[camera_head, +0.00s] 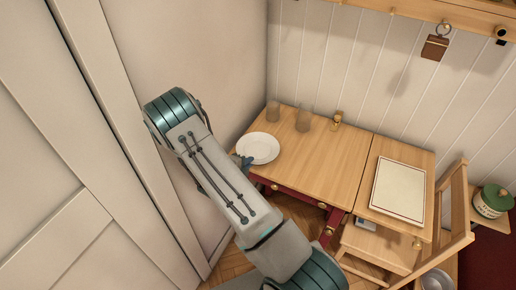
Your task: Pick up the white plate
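The white plate (262,146) lies flat near the left front corner of the wooden table (325,168). My arm reaches from the bottom of the picture up along the table's left side. My gripper (244,160) shows only as a small dark blue part at the plate's lower left rim, mostly hidden behind my arm. I cannot tell whether it touches the plate or how far its fingers are apart.
A white panel (399,190) lies at right. A wooden chair (455,215) stands at right. The wall (225,75) closes the left side.

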